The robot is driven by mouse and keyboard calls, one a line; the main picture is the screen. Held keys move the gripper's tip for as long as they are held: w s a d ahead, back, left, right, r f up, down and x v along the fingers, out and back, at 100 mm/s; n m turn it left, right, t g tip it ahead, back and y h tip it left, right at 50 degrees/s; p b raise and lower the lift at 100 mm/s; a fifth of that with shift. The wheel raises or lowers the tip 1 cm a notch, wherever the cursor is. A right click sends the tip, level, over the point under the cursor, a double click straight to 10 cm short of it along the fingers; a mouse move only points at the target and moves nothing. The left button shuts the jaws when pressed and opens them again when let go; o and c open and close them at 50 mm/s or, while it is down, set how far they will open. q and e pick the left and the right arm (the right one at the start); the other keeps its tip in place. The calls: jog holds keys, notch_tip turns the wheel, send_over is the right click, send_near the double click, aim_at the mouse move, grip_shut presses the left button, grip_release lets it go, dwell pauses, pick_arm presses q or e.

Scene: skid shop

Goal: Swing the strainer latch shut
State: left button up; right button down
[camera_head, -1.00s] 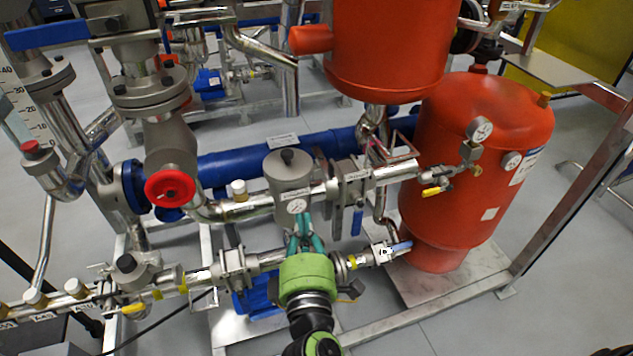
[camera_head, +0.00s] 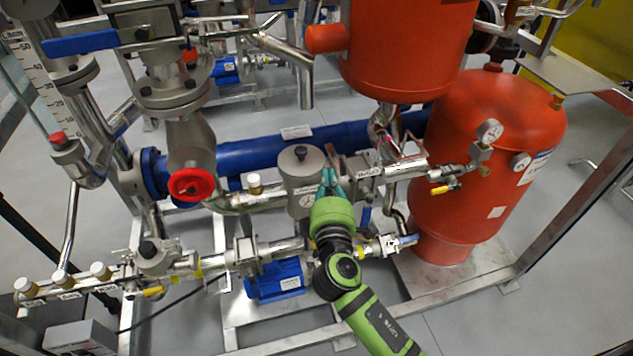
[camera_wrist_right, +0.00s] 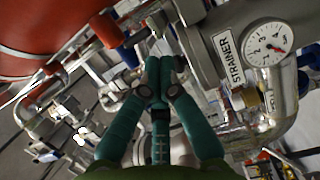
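The strainer (camera_head: 301,166) is a grey upright cylinder with a flat lid and a black knob, set in the pipe line. Its STRAINER label and round gauge show large in the right wrist view (camera_wrist_right: 207,42). My right gripper (camera_head: 329,177) is at the right side of the strainer, in front of the pipe flange. In the wrist view its teal fingers (camera_wrist_right: 160,66) come together at the tips, with nothing clearly held between them. I cannot make out the latch; the fingers may hide it. My left gripper is in neither view.
A red tank (camera_head: 490,165) with gauges stands to the right. A red handwheel (camera_head: 190,184) is left of the strainer. A blue pipe (camera_head: 270,150) runs behind, and a lower pipe with a blue pump (camera_head: 276,281) lies below. Open floor shows in front.

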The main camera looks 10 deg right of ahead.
jog(key=shift+d, duration=0.45)
jog(key=shift+s+d+n+y+p, duration=0.1)
jog(key=shift+d+n+y+p, duration=0.3)
jog(key=shift+y, duration=0.3)
jog(key=shift+s+d+n+y+p, duration=0.1)
jog(key=shift+d+n+y+p, duration=0.2)
jog(key=shift+n+y, duration=0.3)
jog(key=w+d+n+g+y+b, duration=0.2)
jog(key=d+n+y, duration=0.5)
jog(key=y, duration=0.4)
jog(key=shift+w+d+g+b, duration=0.3)
jog(key=shift+w+d+b, duration=0.1)
jog(key=shift+w+d, duration=0.25)
dwell(0.4)
